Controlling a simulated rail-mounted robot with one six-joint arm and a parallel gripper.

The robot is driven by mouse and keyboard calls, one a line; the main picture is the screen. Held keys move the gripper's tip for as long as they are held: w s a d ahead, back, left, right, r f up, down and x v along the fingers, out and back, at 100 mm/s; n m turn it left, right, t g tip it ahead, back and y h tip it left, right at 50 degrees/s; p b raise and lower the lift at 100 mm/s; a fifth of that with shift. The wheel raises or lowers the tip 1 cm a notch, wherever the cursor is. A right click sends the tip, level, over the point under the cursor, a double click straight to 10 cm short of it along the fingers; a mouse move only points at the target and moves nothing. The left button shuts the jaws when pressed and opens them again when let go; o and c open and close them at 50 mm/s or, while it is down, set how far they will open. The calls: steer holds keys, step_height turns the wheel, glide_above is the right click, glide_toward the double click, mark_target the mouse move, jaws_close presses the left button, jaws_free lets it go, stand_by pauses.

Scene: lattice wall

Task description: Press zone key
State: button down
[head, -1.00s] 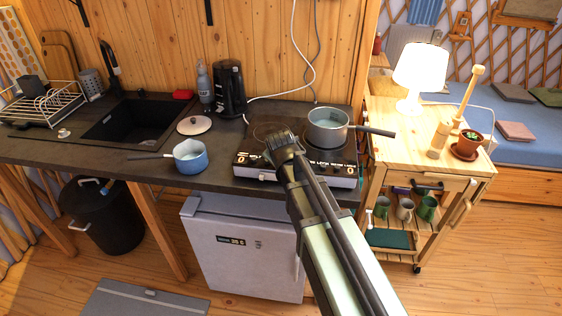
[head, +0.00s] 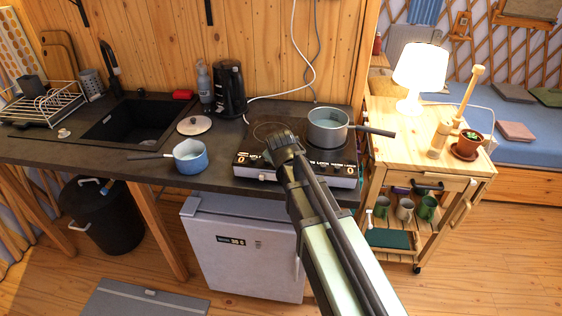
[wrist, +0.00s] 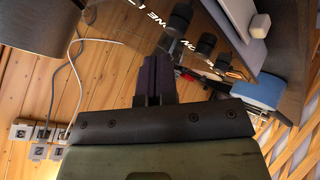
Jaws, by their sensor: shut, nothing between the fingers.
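Dark cylindrical keys (wrist: 204,43) and white lettering (wrist: 150,25) show just beyond the fingertips. In the head view my wrist hides the fingertips and the middle of the strip. I cannot tell whether the fingertips touch a key.
A grey pot (head: 327,128) stands on the hob's right zone, its handle pointing right. A blue saucepan (head: 191,160) and a lid (head: 194,125) are left of the hob. A black kettle (head: 230,90) stands behind. A wooden trolley (head: 430,165) with a lamp is at right.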

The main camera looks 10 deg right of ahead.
steer(key=shift+f+b, duration=0.4)
steer(key=shift+f, duration=0.05)
steer(key=shift+f+b, duration=0.4)
stand_by(0.4)
stand_by(0.3)
steer(key=shift+r+p, duration=0.85)
step_height(320, 180, up, 5)
steer(key=p, duration=0.5)
steer(key=shift+r, duration=0.1)
stand_by(0.4)
